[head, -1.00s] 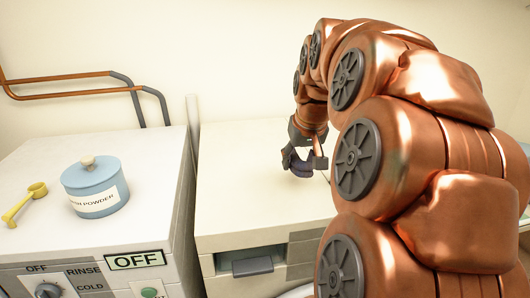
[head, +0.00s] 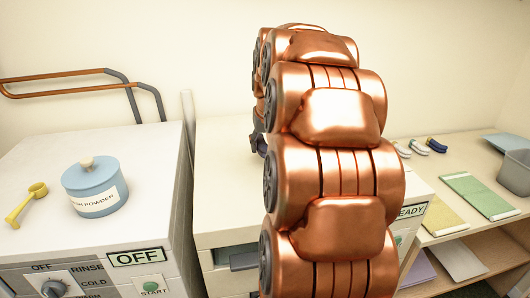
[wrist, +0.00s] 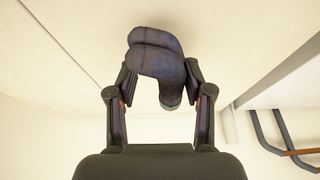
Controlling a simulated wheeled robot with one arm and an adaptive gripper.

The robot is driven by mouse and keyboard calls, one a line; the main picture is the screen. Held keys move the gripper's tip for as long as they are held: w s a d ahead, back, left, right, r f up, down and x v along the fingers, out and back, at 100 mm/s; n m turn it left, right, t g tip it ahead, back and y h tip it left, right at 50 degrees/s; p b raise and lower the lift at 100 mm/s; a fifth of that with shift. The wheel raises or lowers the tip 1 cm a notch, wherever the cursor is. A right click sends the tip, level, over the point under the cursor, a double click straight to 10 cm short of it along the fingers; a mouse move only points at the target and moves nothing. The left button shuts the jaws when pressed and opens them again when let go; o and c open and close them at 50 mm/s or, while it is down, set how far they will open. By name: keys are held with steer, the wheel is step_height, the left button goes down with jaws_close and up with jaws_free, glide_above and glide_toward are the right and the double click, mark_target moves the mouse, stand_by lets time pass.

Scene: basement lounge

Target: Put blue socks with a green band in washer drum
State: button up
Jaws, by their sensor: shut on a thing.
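My gripper (wrist: 160,78) is shut on a pair of dark blue socks (wrist: 158,58) in the wrist view. The socks hang between the two fingers, and a small greenish edge shows at their lower right end. In the head view my arm hides nearly all of the gripper and socks; a dark bit of the gripper (head: 258,143) shows at the arm's left, above the middle machine's top. The left machine (head: 130,225) has a dial marked RINSE and COLD and an OFF display. No drum opening is in view.
The middle machine (head: 222,200) has a display ending in "EADY". At right, a shelf unit (head: 450,160) holds small rolled items (head: 420,147), folded cloths (head: 480,195) and a grey bin (head: 515,172).

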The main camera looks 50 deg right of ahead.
steer(key=shift+s+f+p, duration=0.15)
steer(key=shift+f+p, duration=0.55)
steer(key=shift+f, duration=0.85)
steer(key=shift+f, duration=0.2)
steer(key=o, duration=1.3)
steer(key=shift+c, duration=0.2)
steer(key=shift+r, duration=0.1)
